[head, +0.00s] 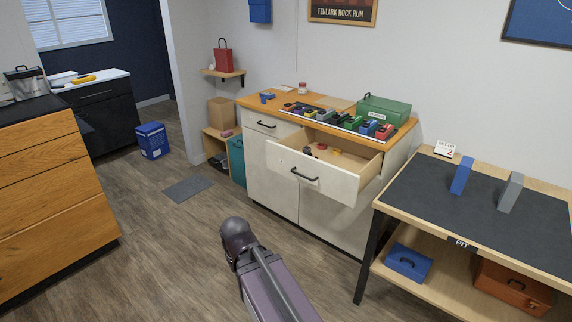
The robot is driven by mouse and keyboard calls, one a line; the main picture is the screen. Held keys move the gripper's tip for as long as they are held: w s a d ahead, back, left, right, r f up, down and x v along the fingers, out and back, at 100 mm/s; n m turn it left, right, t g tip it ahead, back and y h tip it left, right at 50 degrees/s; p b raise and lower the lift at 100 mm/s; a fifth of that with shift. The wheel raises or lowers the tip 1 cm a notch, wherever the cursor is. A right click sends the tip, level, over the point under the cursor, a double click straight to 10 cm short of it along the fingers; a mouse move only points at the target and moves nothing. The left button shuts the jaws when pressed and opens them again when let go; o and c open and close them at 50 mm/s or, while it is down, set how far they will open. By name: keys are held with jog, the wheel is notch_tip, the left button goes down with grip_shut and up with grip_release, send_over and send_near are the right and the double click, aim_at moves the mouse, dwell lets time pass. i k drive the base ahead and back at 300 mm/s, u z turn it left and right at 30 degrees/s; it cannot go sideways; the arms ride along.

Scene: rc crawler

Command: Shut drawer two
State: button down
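One drawer (324,187) in the upper right of the white cabinet (268,182) is pulled out in the head view. Its pale front has a dark bar handle (304,175), and a few small red, yellow and dark items lie inside. I see no number on it. The drawer to its left (266,124) is shut. My purple-grey arm rises from the bottom middle to a dark rounded joint, apart from the open drawer. My gripper does not show.
A row of small model vehicles and a green toolbox (383,111) stand on the wooden top (252,103). A dark-topped table (495,200) stands close on the right. A wooden drawer unit (55,190) is at left. The floor before the cabinet is clear.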

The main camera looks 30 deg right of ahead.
aim_at(341, 178)
jog(key=u, duration=0.05)
jog(key=i, duration=1)
jog(key=z, duration=0.05)
